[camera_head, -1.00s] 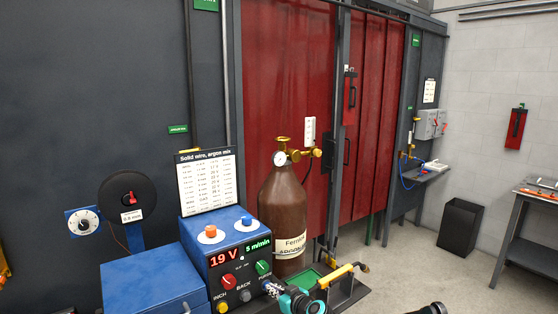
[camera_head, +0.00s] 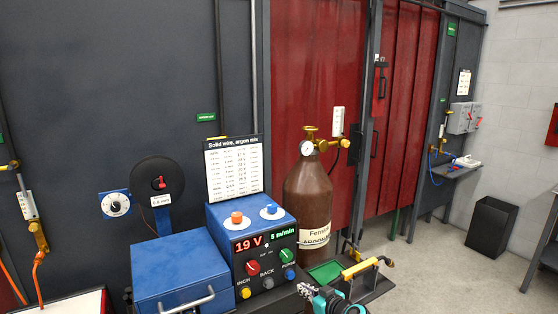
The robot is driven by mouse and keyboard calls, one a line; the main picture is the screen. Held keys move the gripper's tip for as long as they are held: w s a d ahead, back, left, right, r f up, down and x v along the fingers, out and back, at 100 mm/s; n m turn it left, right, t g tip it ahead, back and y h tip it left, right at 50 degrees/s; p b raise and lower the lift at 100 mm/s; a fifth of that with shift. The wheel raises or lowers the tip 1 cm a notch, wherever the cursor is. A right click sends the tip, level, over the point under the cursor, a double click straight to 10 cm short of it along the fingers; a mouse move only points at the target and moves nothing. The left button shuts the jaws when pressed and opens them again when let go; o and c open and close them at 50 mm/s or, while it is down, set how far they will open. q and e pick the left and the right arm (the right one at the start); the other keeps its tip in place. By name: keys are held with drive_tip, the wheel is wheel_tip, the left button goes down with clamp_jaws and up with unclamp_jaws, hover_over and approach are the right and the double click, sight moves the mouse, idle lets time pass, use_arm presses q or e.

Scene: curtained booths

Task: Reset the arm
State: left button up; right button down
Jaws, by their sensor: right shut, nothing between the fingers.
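My right gripper (camera_head: 305,290) shows at the bottom edge in the head view, small and partly cut off, beside a teal and black part. Its fingers look shut, with nothing seen between them. It is in front of the lower right of the blue welding machine (camera_head: 222,222), whose panel reads 19 V and 5 m/min. I cannot tell whether it touches anything. My left gripper is not in view.
A brown gas cylinder (camera_head: 308,205) with a brass regulator stands right of the machine. A yellow-handled tool (camera_head: 360,268) lies near its base. A blue box (camera_head: 180,272) is at the front left. A black bin (camera_head: 490,228) stands on open floor at the right.

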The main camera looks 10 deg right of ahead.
drive_tip(key=s+a+r+g, duration=0.2)
drive_tip(key=s+a+r, duration=0.2)
drive_tip(key=s, duration=0.5)
drive_tip(key=s+d+f+m+g+h, duration=0.1)
drive_tip(key=s+m+g+h, duration=0.3)
drive_tip(key=s, duration=2.1)
drive_tip(key=shift+s+f+h, duration=0.35)
drive_tip(key=shift+h, duration=0.05)
